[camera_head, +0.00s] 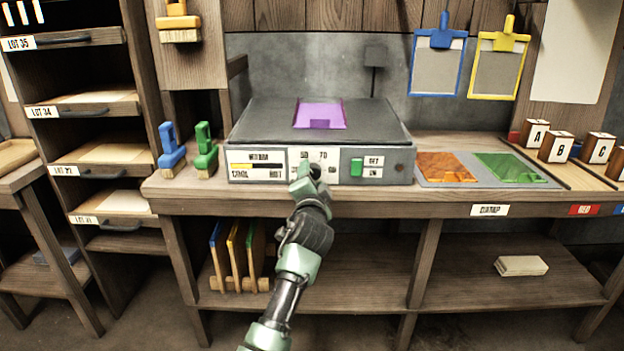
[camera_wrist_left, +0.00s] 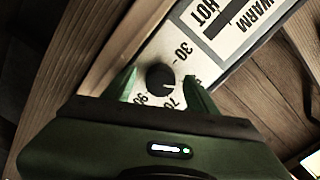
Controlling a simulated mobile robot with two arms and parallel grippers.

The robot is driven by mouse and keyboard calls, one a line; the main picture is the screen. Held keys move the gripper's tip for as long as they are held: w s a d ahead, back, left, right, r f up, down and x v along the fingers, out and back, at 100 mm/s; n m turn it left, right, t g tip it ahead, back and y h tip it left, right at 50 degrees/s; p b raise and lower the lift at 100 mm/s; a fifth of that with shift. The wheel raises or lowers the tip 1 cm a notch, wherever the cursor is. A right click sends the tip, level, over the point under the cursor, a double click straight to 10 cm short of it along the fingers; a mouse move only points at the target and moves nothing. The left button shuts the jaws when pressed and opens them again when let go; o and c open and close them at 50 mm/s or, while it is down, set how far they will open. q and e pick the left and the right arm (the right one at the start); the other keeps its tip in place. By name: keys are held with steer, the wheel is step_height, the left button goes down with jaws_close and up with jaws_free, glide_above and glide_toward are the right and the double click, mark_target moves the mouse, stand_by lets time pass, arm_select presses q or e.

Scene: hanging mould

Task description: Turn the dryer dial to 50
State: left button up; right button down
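The dryer (camera_head: 321,120) is a grey box on the bench with a dark top and a white front panel. Its dial is a round black knob (camera_wrist_left: 160,77) on the panel, seen in the left wrist view with the marks 30, 70 and 90 around it. I cannot tell which mark it points to. My left gripper (camera_head: 309,172) is at the panel in the head view and partly hides the dial. In the left wrist view my left gripper (camera_wrist_left: 162,90) is open, its green fingers on either side of the knob with gaps showing. My right gripper is out of view.
A purple piece (camera_head: 320,114) lies on the dryer. A green button (camera_head: 356,167) sits right of the dial.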

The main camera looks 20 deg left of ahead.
arm_select(q)
steer(key=shift+s, duration=0.25)
steer(key=p+v, duration=0.1)
steer(key=v, duration=0.6)
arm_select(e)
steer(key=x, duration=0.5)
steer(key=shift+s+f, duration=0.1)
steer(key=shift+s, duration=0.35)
arm_select(q)
steer(key=shift+s+d, duration=0.1)
steer(key=shift+s, duration=0.1)
